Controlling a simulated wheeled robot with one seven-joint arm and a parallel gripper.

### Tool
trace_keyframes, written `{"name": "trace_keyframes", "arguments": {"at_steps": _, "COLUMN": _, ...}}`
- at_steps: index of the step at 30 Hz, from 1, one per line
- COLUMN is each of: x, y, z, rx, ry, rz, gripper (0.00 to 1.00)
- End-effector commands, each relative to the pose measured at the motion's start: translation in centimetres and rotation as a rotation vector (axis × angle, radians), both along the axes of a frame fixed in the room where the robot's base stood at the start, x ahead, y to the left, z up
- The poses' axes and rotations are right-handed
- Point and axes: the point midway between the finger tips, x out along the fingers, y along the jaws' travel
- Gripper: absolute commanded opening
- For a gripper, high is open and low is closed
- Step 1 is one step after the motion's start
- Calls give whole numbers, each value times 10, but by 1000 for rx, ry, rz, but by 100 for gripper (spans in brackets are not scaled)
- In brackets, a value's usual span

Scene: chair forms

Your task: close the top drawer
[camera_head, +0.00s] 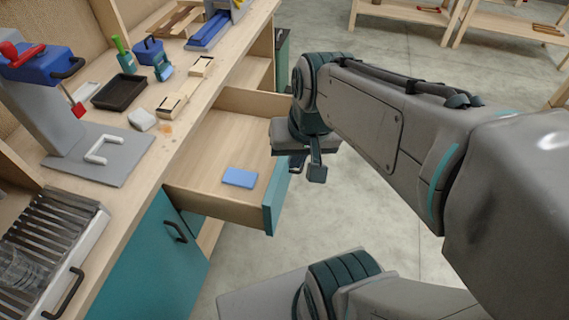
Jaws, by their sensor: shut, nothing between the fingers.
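The top drawer (222,145) is a pale wooden drawer with a teal front, pulled out from the workbench. A flat blue block (240,178) lies inside it near the front. My gripper (310,172) is at the drawer's front side, to the right of it, with its fingers pointing down past the front's top edge. The fingers look shut and hold nothing. My wrist hides part of the drawer front and the handle area, and I cannot tell whether the gripper touches the drawer.
The workbench top (178,148) holds a black tray (119,92), wooden blocks, tools and a grey press (60,110). A teal cupboard door (150,262) with a dark handle is below. Open concrete floor (350,210) lies right of the drawer. Wooden tables stand at the back.

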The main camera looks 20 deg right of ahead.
Motion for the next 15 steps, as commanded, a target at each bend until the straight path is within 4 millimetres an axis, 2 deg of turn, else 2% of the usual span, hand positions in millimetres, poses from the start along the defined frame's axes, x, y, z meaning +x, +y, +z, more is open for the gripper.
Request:
{"name": "trace_keyframes", "arguments": {"at_steps": 1, "x": 5, "y": -4, "z": -30, "rx": 49, "ry": 34, "rz": -84, "gripper": 0}}
{"name": "trace_keyframes", "arguments": {"at_steps": 8, "x": 34, "y": -27, "z": -105, "rx": 322, "ry": 196, "rz": -548, "gripper": 0}}
{"name": "trace_keyframes", "arguments": {"at_steps": 15, "x": 68, "y": -66, "z": -181, "rx": 599, "ry": 353, "rz": -1033, "gripper": 0}}
